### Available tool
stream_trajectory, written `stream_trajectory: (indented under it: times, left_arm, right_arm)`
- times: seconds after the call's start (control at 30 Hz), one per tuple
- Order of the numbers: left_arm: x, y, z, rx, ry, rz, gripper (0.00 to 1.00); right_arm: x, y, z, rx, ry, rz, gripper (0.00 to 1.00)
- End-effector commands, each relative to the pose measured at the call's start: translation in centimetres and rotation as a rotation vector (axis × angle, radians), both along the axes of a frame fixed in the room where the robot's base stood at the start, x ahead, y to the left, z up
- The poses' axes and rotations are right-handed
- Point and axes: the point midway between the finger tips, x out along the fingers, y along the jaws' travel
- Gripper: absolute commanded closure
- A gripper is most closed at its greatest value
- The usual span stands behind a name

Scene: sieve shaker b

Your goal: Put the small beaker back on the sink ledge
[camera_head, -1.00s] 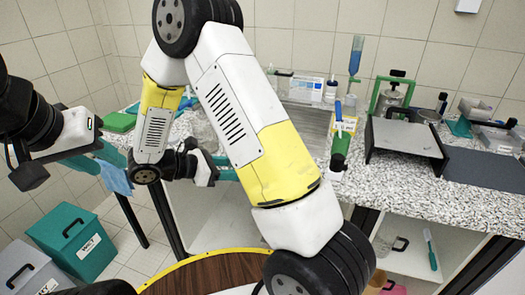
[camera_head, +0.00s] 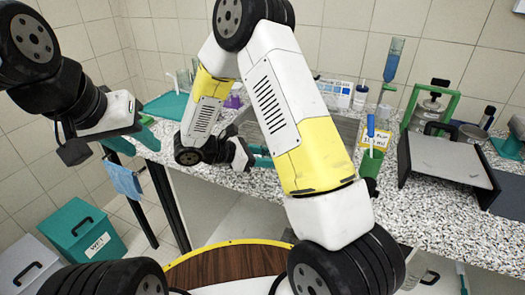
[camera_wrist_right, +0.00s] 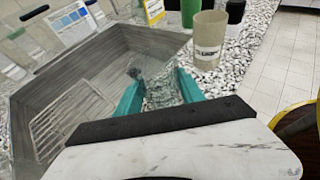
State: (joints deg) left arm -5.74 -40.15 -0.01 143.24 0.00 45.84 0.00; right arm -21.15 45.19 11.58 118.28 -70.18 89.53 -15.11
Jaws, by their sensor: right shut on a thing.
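A small clear glass beaker (camera_wrist_right: 161,91) is between the two teal fingers of my right gripper (camera_wrist_right: 158,92) in the right wrist view. The gripper is shut on it, at the rim of the grey sink (camera_wrist_right: 110,42); I cannot tell whether the beaker touches the ledge. In the head view my right gripper (camera_head: 262,160) is by the sink's front, and the beaker is hidden there. My left gripper (camera_head: 146,136) is at the left end of the counter, with its teal fingers partly hidden. I see nothing clear between them.
A tan labelled cup (camera_wrist_right: 208,42) stands near the right gripper. A green cup (camera_head: 371,162) holding a pen, a grey tray-like stand (camera_head: 440,160) and a green-framed device (camera_head: 432,107) stand to the right. Teal and grey bins (camera_head: 82,238) are on the floor at left.

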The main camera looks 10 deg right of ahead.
Motion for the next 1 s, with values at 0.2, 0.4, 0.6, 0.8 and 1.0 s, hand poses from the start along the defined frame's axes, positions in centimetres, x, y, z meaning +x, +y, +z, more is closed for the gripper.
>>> stream_trajectory:
  times: [0.2, 0.4, 0.6, 0.8, 1.0]
  left_arm:
    - [0.0, 0.0, 0.0, 0.0, 0.0, 0.0, 0.64]
    - [0.0, 0.0, 0.0, 0.0, 0.001, 0.0, 0.64]
    - [0.0, 0.0, 0.0, 0.0, 0.001, 0.0, 0.64]
    - [0.0, 0.0, 0.0, 0.0, 0.001, 0.0, 0.64]
    - [0.0, 0.0, 0.0, 0.0, 0.001, 0.0, 0.64]
  right_arm:
    - [0.3, -0.2, -2.9, -0.001, 0.004, 0.007, 0.98]
    - [0.4, -0.2, -3.4, 0.0, 0.0, 0.009, 0.98]
    - [0.4, -0.2, -3.7, 0.0, 0.001, 0.009, 0.98]
    - [0.4, -0.2, -3.8, 0.0, 0.001, 0.009, 0.32]
    - [0.4, -0.2, -3.7, 0.0, 0.001, 0.009, 0.32]
